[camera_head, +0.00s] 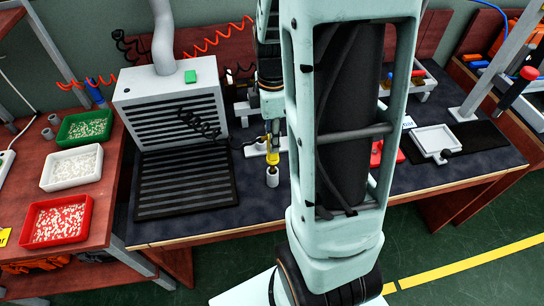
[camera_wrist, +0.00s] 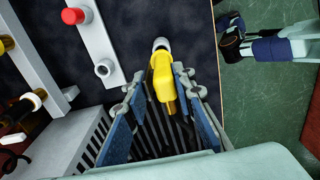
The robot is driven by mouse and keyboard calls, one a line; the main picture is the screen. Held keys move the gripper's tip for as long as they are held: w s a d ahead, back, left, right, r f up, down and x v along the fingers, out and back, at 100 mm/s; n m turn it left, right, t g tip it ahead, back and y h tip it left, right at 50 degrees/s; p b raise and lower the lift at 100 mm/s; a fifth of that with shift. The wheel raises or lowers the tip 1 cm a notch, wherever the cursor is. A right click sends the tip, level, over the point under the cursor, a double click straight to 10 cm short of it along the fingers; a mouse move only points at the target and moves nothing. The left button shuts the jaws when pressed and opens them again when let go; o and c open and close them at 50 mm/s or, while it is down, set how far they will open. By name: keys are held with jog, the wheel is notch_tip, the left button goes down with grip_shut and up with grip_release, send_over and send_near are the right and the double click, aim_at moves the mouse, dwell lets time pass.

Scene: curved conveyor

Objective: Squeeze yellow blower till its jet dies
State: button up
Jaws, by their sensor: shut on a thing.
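The yellow blower (camera_wrist: 161,72) sits between the two fingers of my gripper (camera_wrist: 160,90) in the wrist view, and the gripper is shut on it. A pale round tip or piece (camera_wrist: 161,44) shows at its far end. In the head view the yellow blower (camera_head: 272,158) is upright, just above a small grey cylinder (camera_head: 272,177) on the dark bench mat. My arm covers part of the gripper there. No jet of air can be seen in either view.
A grey slatted extractor box (camera_head: 170,103) with a green button stands to the left. Green (camera_head: 84,128), white (camera_head: 71,167) and red (camera_head: 56,221) trays sit on the left table. A white square tray (camera_head: 437,140) lies at right. A white holder (camera_wrist: 103,45) with a red cap is nearby.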

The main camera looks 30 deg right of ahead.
jog(key=shift+r+p, duration=1)
jog(key=shift+r, duration=0.6)
